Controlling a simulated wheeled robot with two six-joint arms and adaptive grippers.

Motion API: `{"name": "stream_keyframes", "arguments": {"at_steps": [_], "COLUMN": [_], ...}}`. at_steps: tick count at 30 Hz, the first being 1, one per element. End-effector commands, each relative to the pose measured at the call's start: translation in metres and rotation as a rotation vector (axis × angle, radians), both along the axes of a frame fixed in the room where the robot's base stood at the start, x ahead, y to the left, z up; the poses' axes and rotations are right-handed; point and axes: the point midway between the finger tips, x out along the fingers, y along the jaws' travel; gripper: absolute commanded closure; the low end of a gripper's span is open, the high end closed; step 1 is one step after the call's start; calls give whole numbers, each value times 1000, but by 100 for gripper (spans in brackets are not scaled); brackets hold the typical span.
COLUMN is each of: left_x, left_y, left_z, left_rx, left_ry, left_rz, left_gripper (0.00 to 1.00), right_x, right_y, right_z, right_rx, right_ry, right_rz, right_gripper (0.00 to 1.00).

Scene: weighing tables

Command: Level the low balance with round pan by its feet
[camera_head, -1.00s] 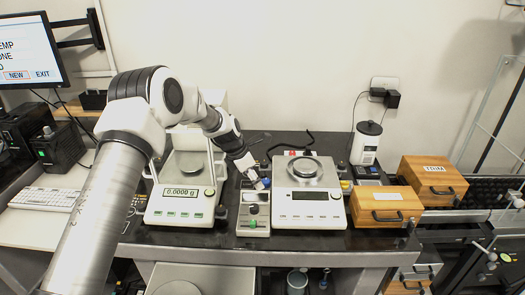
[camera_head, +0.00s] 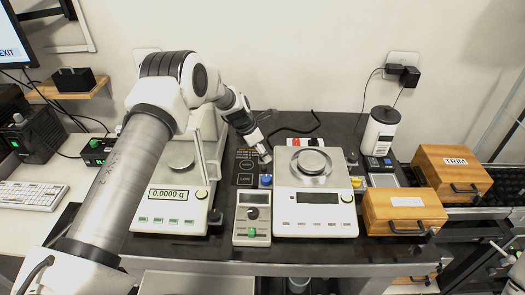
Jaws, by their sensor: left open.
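The low balance (camera_head: 284,212) stands right of centre on the dark bench, with a round pan (camera_head: 311,161) on top. Its display (camera_head: 317,197) looks dark, with no readable figures. A blue knob (camera_head: 265,180) is at its left side, and a yellow knob (camera_head: 347,197) is at its right side. Red pieces (camera_head: 296,142) show behind it. My left gripper (camera_head: 265,157) is open and points down, just behind the blue knob and left of the pan. It appears empty. My right gripper is not in view.
A taller balance (camera_head: 170,218) reading 0.0000 g stands at the left, under my left arm. A small control box (camera_head: 252,222) with a green button sits between the balances. Wooden boxes (camera_head: 405,212) and a white cylindrical device (camera_head: 379,135) are at the right. A black cable lies behind.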

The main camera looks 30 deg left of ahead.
Motion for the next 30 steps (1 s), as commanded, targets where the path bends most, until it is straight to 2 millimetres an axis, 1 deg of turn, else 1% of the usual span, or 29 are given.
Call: {"name": "stream_keyframes", "arguments": {"at_steps": [1,3,9,10,11,12,14,15,23,30], "left_x": [1,3,3,3,3,3,3,3,2,1], "left_y": [-1,-2,-2,-2,-2,-2,-2,-2,-2,-2], "left_z": [-5,-8,-8,-8,-8,-8,-8,-9,-10,-13], "left_rx": [0,-1,-1,-1,-1,-1,-1,-1,-1,-2], "left_ry": [2,-1,-1,-1,-1,-1,-1,-1,2,5], "left_rz": [1,1,0,0,0,0,0,1,-6,-70], "left_gripper": [40,40,40,48,58,72,94,100,100,100], "right_x": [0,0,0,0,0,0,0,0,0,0], "right_y": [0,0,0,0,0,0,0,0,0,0], "right_z": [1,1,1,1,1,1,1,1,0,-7], "right_rx": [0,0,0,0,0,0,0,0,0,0], "right_ry": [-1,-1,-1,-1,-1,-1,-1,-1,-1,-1], "right_rz": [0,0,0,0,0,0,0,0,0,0], "right_gripper": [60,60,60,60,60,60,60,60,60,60]}}
